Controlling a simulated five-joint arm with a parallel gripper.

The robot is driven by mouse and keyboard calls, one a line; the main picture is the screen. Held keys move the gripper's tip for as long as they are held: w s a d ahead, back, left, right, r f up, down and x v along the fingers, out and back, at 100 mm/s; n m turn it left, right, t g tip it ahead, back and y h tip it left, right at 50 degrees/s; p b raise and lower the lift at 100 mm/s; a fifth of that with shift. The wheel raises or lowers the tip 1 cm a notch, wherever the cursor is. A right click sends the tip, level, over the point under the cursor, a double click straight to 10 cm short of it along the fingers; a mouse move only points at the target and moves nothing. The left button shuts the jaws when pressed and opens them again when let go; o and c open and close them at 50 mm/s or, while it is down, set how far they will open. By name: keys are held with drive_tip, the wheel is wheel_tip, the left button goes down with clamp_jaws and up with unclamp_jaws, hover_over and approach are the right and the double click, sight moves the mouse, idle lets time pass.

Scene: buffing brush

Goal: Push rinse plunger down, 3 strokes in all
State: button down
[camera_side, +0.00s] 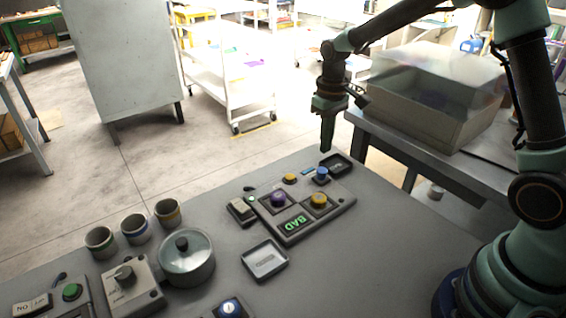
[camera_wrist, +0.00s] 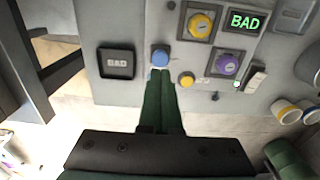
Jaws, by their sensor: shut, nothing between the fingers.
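A grey panel (camera_side: 290,228) on the table carries several round plungers or buttons. No label tells me which is the rinse plunger. My gripper (camera_side: 326,150) is shut and empty, pointing down above the far side of the blue plunger. In the wrist view the fingertips (camera_wrist: 160,76) appear close beside the blue plunger (camera_wrist: 160,56); contact cannot be told.
A lidded pot (camera_side: 187,262), several cups (camera_side: 134,230) and a light tray (camera_side: 265,262) stand leftward.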

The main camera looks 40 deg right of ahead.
sight(324, 171)
wheel_tip(324, 171, down, 6)
drive_tip(key=shift+r, duration=0.15)
idle(0.4)
drive_tip(key=shift+s+f, duration=0.1)
drive_tip(key=shift+f, duration=1.35)
wheel_tip(324, 171, up, 15)
drive_tip(key=shift+w, duration=0.25)
idle(2.1)
